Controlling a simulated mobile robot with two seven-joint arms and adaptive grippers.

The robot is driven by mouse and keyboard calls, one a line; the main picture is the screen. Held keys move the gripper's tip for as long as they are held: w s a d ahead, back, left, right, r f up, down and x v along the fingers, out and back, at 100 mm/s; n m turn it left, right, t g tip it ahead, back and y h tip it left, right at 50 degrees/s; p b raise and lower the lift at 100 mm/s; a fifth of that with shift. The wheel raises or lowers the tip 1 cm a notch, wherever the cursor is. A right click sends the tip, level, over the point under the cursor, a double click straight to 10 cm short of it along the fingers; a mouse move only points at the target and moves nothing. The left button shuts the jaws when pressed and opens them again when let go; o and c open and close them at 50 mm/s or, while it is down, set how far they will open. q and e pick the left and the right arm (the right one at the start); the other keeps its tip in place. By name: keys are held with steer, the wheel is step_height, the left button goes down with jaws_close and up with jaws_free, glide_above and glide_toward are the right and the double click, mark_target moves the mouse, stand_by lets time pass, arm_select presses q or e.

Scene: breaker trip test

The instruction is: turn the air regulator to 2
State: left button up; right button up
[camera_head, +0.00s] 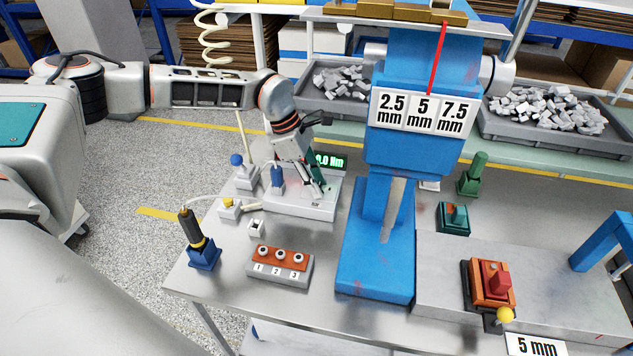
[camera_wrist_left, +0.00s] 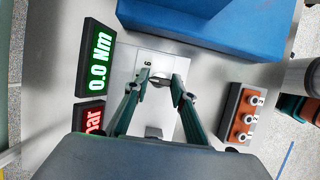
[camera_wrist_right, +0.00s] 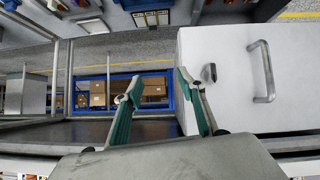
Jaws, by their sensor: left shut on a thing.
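My left gripper (camera_head: 320,190) reaches down over the pale plate (camera_head: 290,207) on the table, left of the blue press. In the left wrist view its fingertips (camera_wrist_left: 160,81) close from both sides on a small dark knob (camera_wrist_left: 161,84), apparently the air regulator's, on that plate. A digit like 6 shows just beyond it; the fingers cover much of the dial, so its setting cannot be read. A red display (camera_wrist_left: 89,120) reads "bar", its number hidden by my gripper. My right gripper (camera_wrist_right: 160,83) is open and empty in the right wrist view.
The blue press (camera_head: 375,250) stands close right of my left gripper. A green display (camera_wrist_left: 96,58) reads 0.0 Nm. A block with three numbered buttons (camera_head: 280,263) and a blue-based screwdriver (camera_head: 203,253) stand nearer the front edge. A white cabinet (camera_wrist_right: 245,80) is ahead of my right gripper.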

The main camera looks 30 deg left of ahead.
arm_select(q)
steer(key=shift+s+n+t, duration=0.1)
steer(key=shift+n+t, duration=0.2)
steer(key=shift+n, duration=0.4)
steer(key=shift+n+t+b, duration=0.4)
steer(key=shift+n+b, duration=0.25)
steer(key=shift+n, duration=0.55)
steer(key=shift+d+f+n+t+y+b, duration=0.1)
steer(key=shift+n+t+y+b, duration=0.35)
steer(key=shift+n+b, duration=0.55)
steer(key=shift+n+y, duration=0.25)
steer(key=shift+n, duration=0.55)
steer(key=shift+s+n+t+y+b, duration=0.1)
steer(key=shift+n+t+y+b, duration=0.2)
steer(key=shift+n+b, duration=0.4)
arm_select(e)
steer(key=shift+w+a+f+y, duration=0.15)
steer(key=shift+a+f, duration=0.25)
steer(key=shift+f, duration=0.3)
steer(key=shift+w+a+f+y, duration=0.15)
steer(key=shift+a+f, duration=0.25)
steer(key=shift+f, duration=0.25)
steer(key=shift+r, duration=0.1)
arm_select(q)
steer(key=o, duration=1.1)
arm_select(e)
steer(key=shift+w+r, duration=0.1)
steer(key=shift+r, duration=0.05)
